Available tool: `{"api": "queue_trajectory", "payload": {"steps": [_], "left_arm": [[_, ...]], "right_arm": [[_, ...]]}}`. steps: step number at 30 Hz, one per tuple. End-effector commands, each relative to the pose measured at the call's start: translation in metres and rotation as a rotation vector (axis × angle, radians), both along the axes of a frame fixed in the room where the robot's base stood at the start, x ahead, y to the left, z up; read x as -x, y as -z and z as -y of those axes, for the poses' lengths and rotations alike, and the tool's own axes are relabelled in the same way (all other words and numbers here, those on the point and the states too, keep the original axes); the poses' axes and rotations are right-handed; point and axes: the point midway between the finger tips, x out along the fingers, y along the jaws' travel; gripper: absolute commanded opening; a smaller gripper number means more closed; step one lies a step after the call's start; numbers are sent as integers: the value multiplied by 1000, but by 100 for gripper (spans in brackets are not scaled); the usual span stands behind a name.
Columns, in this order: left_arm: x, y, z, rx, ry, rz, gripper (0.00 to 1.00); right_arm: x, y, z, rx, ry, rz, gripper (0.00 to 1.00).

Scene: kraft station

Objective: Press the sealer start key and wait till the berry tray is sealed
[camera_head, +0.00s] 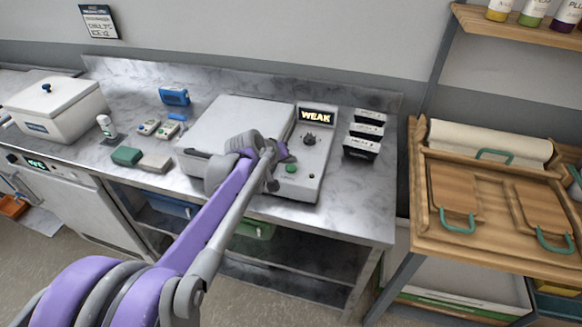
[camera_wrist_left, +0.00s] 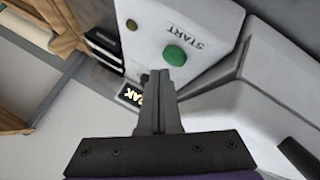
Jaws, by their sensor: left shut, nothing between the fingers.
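The sealer (camera_head: 232,118) is a white machine on the steel bench, its broad lid down. Its control panel carries a green start key (camera_head: 291,168), a black knob (camera_head: 309,140) and a lit display (camera_head: 317,116) reading "WEAK". My left gripper (camera_head: 273,185) is shut and empty, over the panel close beside the start key. The left wrist view shows the closed fingertips (camera_wrist_left: 160,75) just short of the green key (camera_wrist_left: 174,55), marked START; I cannot tell whether they touch. No berry tray shows; the lid hides the sealer's inside. My right gripper is out of view.
A white lidded box (camera_head: 52,108) stands at the bench's left end, with small green and beige blocks (camera_head: 126,156) nearer the sealer. Black-and-white boxes (camera_head: 365,133) stand right of the panel. A wooden rack with boards (camera_head: 455,190) is farther right.

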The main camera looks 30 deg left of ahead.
Motion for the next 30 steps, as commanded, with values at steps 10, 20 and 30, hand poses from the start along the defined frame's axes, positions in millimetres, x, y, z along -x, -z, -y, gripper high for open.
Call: {"api": "queue_trajectory", "payload": {"steps": [10,20,30], "left_arm": [[0,0,0,0,0,0,0],[0,9,0,0,0,0,0],[0,9,0,0,0,0,0]], "right_arm": [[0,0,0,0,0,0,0],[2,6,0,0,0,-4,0],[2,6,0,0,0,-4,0]]}}
